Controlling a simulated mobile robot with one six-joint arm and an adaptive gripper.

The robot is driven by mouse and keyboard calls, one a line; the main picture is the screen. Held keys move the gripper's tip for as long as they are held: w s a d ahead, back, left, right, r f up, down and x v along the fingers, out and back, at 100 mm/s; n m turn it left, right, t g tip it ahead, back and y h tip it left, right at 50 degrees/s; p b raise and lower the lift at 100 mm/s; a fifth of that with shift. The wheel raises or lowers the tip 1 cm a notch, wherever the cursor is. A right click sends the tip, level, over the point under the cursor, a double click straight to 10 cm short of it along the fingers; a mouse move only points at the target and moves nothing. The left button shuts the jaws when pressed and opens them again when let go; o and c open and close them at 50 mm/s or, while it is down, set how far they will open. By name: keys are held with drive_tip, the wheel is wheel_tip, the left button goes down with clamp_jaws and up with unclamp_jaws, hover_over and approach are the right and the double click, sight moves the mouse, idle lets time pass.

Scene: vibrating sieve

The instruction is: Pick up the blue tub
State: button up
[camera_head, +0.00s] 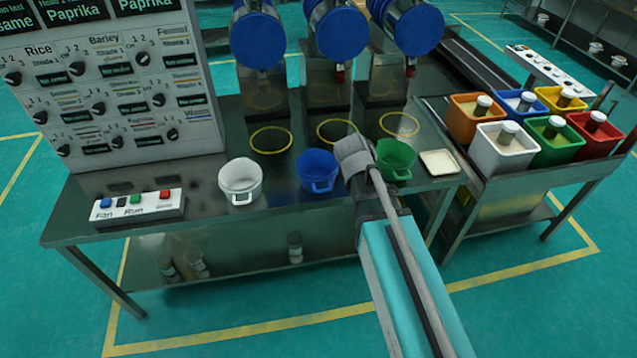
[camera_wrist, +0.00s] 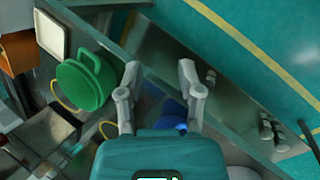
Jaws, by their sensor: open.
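The blue tub (camera_head: 318,171) stands upright on the metal table, with its handle toward the front edge, between a white tub (camera_head: 240,180) and a green tub (camera_head: 396,160). In the wrist view the blue tub (camera_wrist: 173,113) shows only partly, between and below my fingers, mostly hidden by my gripper's body. My gripper (camera_wrist: 159,70) is open with nothing between its fingertips. In the head view my wrist is just right of the blue tub, and the fingers cannot be made out there. The green tub (camera_wrist: 86,84) is left of my fingers in the wrist view.
A button box (camera_head: 138,206) sits at the table's left front. A pale square dish (camera_head: 439,162) lies right of the green tub. Yellow rings (camera_head: 271,140) and blue-ended drums (camera_head: 257,40) are behind. A side table holds several coloured bins (camera_head: 503,147).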

drive_tip(key=w+a+f+n+t+h+b, duration=0.2)
drive_tip(key=w+a+f+n+b, duration=0.15)
drive_tip(key=a+n+b, duration=0.2)
drive_tip(key=n+t+h+b, duration=0.4)
drive_tip(key=n+t+b, duration=0.2)
drive_tip(key=n+b, duration=0.4)
approach(315, 178)
drive_tip(key=s+r+p, duration=0.1)
drive_tip(key=shift+s+d+r+n, duration=0.1)
drive_tip(key=shift+d+r+n, duration=0.15)
drive_tip(key=shift+d+n, duration=0.2)
drive_tip(key=shift+b+x, duration=1.1)
drive_tip(key=shift+x, duration=3.2)
drive_tip(key=shift+d, duration=0.1)
